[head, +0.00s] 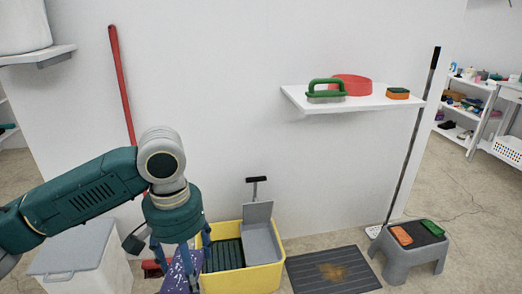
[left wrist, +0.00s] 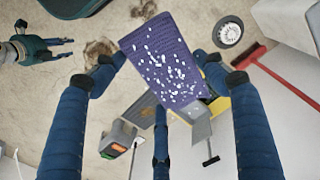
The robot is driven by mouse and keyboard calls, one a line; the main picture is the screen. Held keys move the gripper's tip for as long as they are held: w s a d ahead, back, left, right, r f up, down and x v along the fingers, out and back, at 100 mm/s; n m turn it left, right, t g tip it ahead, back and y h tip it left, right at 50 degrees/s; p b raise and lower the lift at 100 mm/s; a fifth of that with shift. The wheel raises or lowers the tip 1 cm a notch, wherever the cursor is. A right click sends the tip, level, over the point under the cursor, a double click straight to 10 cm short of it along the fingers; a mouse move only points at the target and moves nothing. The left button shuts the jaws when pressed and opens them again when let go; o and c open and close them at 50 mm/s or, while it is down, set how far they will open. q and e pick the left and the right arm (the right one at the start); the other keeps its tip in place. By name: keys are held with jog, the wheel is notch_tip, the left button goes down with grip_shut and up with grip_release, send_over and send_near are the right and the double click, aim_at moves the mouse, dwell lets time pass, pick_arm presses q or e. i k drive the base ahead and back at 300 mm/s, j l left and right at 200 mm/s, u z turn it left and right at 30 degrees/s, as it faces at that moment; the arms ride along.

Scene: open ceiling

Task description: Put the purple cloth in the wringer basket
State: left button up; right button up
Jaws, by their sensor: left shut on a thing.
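The purple cloth (left wrist: 165,62) has white speckles and is held flat between the fingers of my left gripper (left wrist: 158,68). In the head view the cloth (head: 180,276) shows at the bottom edge, below my left gripper (head: 181,254), in front of the left side of the yellow bucket (head: 240,281). The bucket holds a dark green ribbed insert (head: 222,255) and a grey wringer part (head: 261,241) with a black-topped lever. The cloth hides part of the bucket in the left wrist view. My right gripper (left wrist: 62,48) is open and empty at the upper left there.
A grey lidded bin (head: 75,255) stands left of the bucket, near a red broom (head: 122,85). A dark mat with a brown stain (head: 333,271) lies right of the bucket. A grey step stool (head: 412,256) bears two sponges. A wall shelf (head: 350,103) hangs above.

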aim_at(262, 258)
jog(key=i+l, duration=0.15)
jog(key=i, duration=0.35)
jog(key=i+l, duration=0.1)
jog(key=i, duration=0.4)
jog(key=i+l, duration=0.15)
jog(key=i, duration=0.35)
